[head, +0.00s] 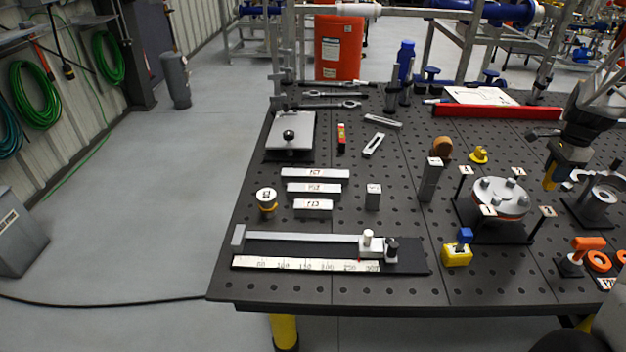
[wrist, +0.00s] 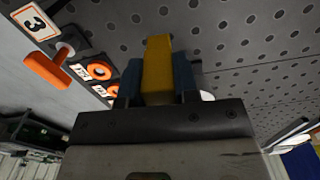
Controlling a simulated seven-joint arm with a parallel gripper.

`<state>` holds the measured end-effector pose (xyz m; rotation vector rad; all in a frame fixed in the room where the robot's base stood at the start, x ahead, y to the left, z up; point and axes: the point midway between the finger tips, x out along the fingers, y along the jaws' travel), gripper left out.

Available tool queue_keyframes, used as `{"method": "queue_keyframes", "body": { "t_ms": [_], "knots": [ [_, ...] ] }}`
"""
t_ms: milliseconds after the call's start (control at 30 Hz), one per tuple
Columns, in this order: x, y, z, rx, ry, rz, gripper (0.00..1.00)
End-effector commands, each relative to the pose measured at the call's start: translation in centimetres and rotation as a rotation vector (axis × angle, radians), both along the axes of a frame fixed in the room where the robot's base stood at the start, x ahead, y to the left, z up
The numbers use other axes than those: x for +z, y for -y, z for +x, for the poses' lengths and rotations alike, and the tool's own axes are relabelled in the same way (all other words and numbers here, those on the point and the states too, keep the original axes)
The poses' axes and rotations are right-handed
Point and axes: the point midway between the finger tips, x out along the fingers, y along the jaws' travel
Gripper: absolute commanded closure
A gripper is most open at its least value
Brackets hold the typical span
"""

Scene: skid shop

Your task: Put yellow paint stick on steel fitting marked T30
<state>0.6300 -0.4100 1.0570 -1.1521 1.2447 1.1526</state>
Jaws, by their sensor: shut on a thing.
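My gripper (head: 551,168) hangs above the right part of the table, between the round flange and the grey fitting at the right edge. It is shut on the yellow paint stick (head: 548,180), which points down. In the wrist view the yellow stick (wrist: 157,62) sits between the two blue fingers (wrist: 158,80). A tall steel block (head: 430,182) and a short steel block (head: 373,199) carry small white tags. A grey round fitting (head: 598,203) stands at the right edge. I cannot read T30 on any of them, so which fitting is marked T30 is unclear.
A round flange (head: 500,200) with tagged posts around it stands left of my gripper. A yellow block (head: 457,255) and orange rings (head: 598,260) lie nearer the front. Long labelled bars (head: 315,174) lie further left. The perforated tabletop (head: 400,292) is clear along its front.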

Motion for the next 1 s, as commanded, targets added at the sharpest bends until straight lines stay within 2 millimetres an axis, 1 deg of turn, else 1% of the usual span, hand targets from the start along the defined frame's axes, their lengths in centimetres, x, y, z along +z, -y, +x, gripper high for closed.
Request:
{"method": "queue_keyframes", "body": {
  "t_ms": [167, 367, 500, 533, 767, 867, 1000],
  "knots": [
    [1.3, 0.0, 0.0, 0.0, 0.003, -0.001, 0.95],
    [4.5, 0.0, 0.0, 0.0, 0.003, -0.002, 0.95],
    [7.1, 0.0, 0.0, 0.0, 0.003, -0.002, 0.95],
    [7.4, -0.2, 0.1, 0.004, 0.001, -0.001, 0.95],
    [7.3, -4.1, 1.3, 0.082, 0.001, -0.001, 0.95],
    [7.3, -6.2, 1.9, 0.125, 0.001, 0.0, 0.95],
    [7.5, -9.6, 2.6, 0.196, 0.001, 0.0, 0.95]
  ]
}}
